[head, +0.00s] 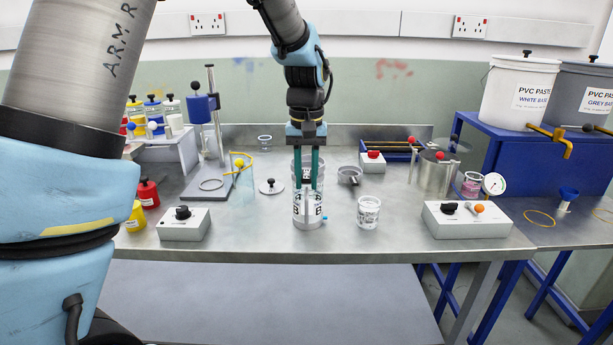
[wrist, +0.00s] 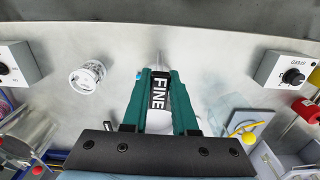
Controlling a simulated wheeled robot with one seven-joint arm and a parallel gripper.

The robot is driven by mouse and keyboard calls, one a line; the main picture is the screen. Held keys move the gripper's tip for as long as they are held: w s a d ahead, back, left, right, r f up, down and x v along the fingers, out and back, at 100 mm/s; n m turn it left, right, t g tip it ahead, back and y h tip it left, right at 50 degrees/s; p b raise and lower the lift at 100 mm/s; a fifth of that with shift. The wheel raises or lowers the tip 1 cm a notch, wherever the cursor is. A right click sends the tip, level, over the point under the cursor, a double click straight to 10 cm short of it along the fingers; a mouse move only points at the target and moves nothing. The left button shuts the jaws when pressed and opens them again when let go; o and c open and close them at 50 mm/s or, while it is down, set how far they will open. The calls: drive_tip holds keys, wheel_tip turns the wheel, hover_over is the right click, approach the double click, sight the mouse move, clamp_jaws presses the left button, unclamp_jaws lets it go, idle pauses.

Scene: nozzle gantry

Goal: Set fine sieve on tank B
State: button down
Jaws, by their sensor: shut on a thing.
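My gripper (head: 307,186) points straight down over the clear tank B (head: 299,215), which stands upright near the middle of the bench and carries black "B" marks. The green fingers are shut on the fine sieve, whose black tab (wrist: 158,93) with white "FINE" lettering shows between them in the wrist view. In the head view the fingers overlap the tank's upper part. The sieve's body is mostly hidden by the fingers, so I cannot tell whether it touches the tank's rim.
A small printed cup (head: 368,212) stands right of the tank, with a grey dark-handled pan (head: 349,175) behind it. A black-knobbed lid (head: 271,186) lies to the left. Control boxes (head: 184,225) and (head: 466,219) flank the front edge. Bare bench lies in front.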

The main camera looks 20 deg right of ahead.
drive_tip(key=shift+f+b, duration=0.35)
drive_tip(key=shift+f, duration=0.25)
idle(0.4)
drive_tip(key=c, duration=1)
unclamp_jaws()
drive_tip(key=shift+r, duration=0.1)
drive_tip(key=shift+r+p, duration=4.55)
drive_tip(key=shift+r, duration=0.95)
drive_tip(key=w+a+f+n+b, duration=0.1)
drive_tip(key=a+f, duration=0.1)
drive_tip(key=a, duration=0.6)
drive_tip(key=w+a+f+n+b, duration=0.1)
drive_tip(key=w+a, duration=0.1)
drive_tip(key=a, duration=0.7)
drive_tip(key=s+a+f, duration=0.1)
drive_tip(key=s+a, duration=0.1)
drive_tip(key=a, duration=0.3)
drive_tip(key=s+a+f+n+t, duration=0.1)
drive_tip(key=s+a, duration=0.1)
drive_tip(key=a, duration=0.3)
drive_tip(key=s+a+f+n, duration=0.1)
drive_tip(key=s+a+f, duration=0.1)
drive_tip(key=a, duration=0.4)
drive_tip(key=shift+s+a+t+b, duration=0.1)
drive_tip(key=shift+s+t+b, duration=0.2)
drive_tip(key=shift+s, duration=0.2)
